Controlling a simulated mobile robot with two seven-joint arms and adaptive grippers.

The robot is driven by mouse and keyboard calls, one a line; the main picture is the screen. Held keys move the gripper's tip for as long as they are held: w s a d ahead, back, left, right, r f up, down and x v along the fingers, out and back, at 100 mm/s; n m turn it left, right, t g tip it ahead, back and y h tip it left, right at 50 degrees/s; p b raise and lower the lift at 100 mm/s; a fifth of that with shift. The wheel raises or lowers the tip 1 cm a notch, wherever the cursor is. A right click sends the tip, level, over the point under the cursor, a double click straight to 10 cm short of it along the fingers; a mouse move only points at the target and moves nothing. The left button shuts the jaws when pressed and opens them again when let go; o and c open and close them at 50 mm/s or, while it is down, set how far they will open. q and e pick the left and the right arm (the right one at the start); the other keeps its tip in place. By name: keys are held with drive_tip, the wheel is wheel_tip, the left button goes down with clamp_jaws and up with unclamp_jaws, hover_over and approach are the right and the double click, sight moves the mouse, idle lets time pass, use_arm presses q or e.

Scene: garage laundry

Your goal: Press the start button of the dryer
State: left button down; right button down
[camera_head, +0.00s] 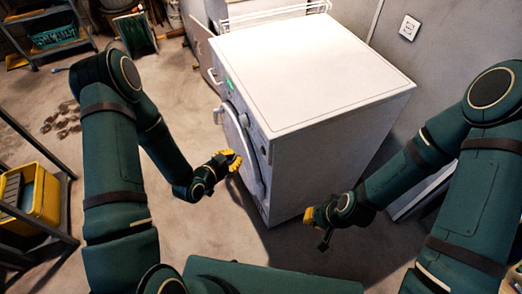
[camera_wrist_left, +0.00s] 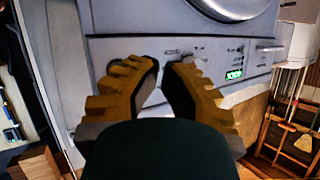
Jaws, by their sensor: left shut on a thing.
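The dryer (camera_head: 305,70) is a white box in the middle of the head view. Its round door (camera_head: 236,135) is on the left-facing front, with a lit green display (camera_head: 229,85) near the top. My left gripper (camera_head: 234,161) is in front of this face, near the lower door. In the left wrist view, its yellow fingers (camera_wrist_left: 164,66) are close together before the control panel (camera_wrist_left: 115,48). What they hold cannot be made out. The green display (camera_wrist_left: 235,73) is right of them, below small controls; which is the start button is unclear. My right gripper (camera_head: 316,215) is beside the dryer's near side.
A wire rack (camera_head: 272,10) stands behind the dryer. A shelf with a yellow bin (camera_head: 44,197) is at the left edge. A wall socket (camera_head: 409,27) is at upper right. The floor left of the dryer is mostly clear.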

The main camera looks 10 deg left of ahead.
sight(262, 151)
use_arm(q)
drive_tip(key=shift+w+d+b, duration=0.15)
drive_tip(key=shift+w+d, duration=0.6)
drive_tip(key=shift+d, duration=0.35)
drive_tip(key=shift+w+d+b, duration=0.15)
drive_tip(key=shift+w+d, duration=0.55)
drive_tip(key=shift+d, duration=0.35)
drive_tip(key=shift+w+d, duration=0.1)
drive_tip(key=shift+w+d+b, duration=0.15)
drive_tip(key=shift+d+b, duration=0.1)
drive_tip(key=shift+b, duration=0.05)
drive_tip(key=shift+w+d, duration=0.25)
drive_tip(key=shift+d, duration=0.1)
idle(0.5)
drive_tip(key=shift+s+a, duration=0.1)
idle(0.3)
drive_tip(key=shift+s+a, duration=0.4)
drive_tip(key=shift+a, duration=0.2)
